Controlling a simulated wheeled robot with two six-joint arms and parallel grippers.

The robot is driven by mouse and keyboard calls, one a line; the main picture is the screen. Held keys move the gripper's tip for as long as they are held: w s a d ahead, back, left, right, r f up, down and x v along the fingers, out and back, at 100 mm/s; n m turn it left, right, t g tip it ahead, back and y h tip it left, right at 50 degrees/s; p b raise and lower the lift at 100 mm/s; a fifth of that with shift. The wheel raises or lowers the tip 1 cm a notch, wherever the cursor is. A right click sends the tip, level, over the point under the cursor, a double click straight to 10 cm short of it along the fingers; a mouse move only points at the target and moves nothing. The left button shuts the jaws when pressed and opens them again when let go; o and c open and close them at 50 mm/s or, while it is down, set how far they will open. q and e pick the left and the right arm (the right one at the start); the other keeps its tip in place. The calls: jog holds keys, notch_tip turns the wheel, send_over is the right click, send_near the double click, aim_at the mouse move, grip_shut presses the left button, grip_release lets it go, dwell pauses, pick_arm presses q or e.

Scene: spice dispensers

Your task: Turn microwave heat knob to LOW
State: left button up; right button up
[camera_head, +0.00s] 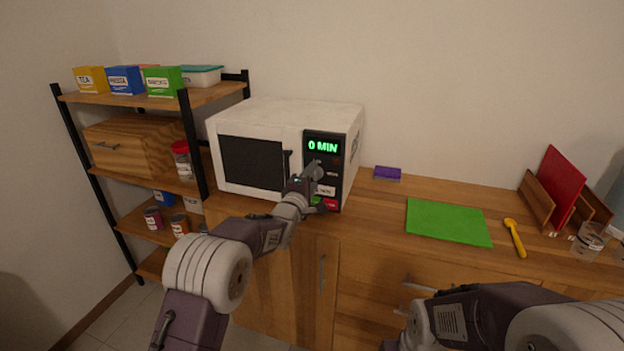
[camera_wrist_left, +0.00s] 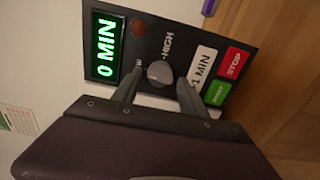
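The white microwave (camera_head: 285,115) stands on the wooden counter, its dark control panel (camera_head: 323,150) facing me with a green "0 MIN" display. The round grey heat knob (camera_wrist_left: 160,73) is in the middle of the panel in the left wrist view, with a "HIGH" label beside it. My left gripper (camera_head: 312,172) is at the panel and covers the knob area in the head view. In the left wrist view its two fingers (camera_wrist_left: 159,82) are apart, one on each side of the knob, with small gaps showing. The LOW label cannot be read. My right gripper is out of view.
The "1 MIN" button (camera_wrist_left: 202,65), red STOP button (camera_wrist_left: 234,62) and green button (camera_wrist_left: 217,93) lie close to one finger. A shelf (camera_head: 150,98) stands left of the microwave. A green board (camera_head: 448,222) and yellow spoon (camera_head: 515,238) lie on the counter.

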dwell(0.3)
pick_arm(q)
jog(key=v, duration=0.9)
